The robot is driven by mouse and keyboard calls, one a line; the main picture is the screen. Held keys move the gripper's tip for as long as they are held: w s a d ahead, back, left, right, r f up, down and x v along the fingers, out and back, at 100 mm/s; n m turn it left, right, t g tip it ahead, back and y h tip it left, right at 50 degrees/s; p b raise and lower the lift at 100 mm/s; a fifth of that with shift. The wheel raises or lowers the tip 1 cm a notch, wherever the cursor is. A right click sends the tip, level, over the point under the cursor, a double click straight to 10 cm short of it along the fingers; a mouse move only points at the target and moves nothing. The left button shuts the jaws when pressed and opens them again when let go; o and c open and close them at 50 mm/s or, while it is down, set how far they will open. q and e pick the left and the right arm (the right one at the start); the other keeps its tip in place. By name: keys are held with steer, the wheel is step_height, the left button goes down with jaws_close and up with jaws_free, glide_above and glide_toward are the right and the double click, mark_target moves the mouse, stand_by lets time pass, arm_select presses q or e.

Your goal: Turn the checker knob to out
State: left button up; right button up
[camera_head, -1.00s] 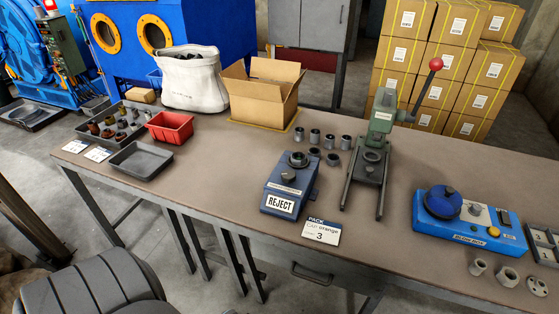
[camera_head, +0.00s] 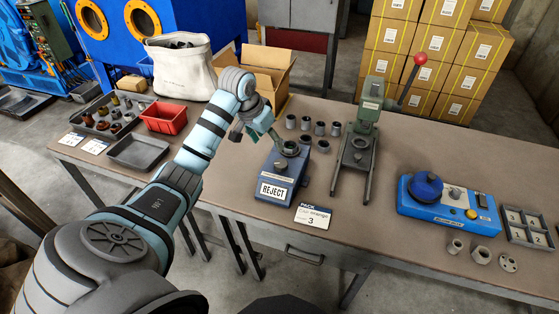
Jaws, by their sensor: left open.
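The checker is a blue box (camera_head: 274,189) with a white REJECT plate on its sloped front, standing near the table's front edge. A grey ring-shaped seat is on its top (camera_head: 290,148). Its small dark knob (camera_head: 281,166) sits in front of that seat, and its exact pointing is too small to read. My left gripper (camera_head: 256,137) is open at the upper left of the checker, with one finger close to the seat. I cannot tell whether it touches the box. My right gripper is not in view.
A green press with a red-balled lever (camera_head: 369,110) stands right of the checker, with several grey sleeves (camera_head: 320,129) between. A PACK card (camera_head: 313,217) lies at the front. A cardboard box (camera_head: 275,77) is behind my arm. A blue machine (camera_head: 450,207) is further right.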

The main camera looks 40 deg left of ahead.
mark_target(281, 163)
arm_select(q)
steer(key=b+x, duration=0.3)
steer(key=x, duration=1.1)
steer(key=shift+f, duration=0.1)
steer(key=shift+c, duration=0.3)
steer(key=c, duration=1.1)
steer(key=shift+o, duration=0.2)
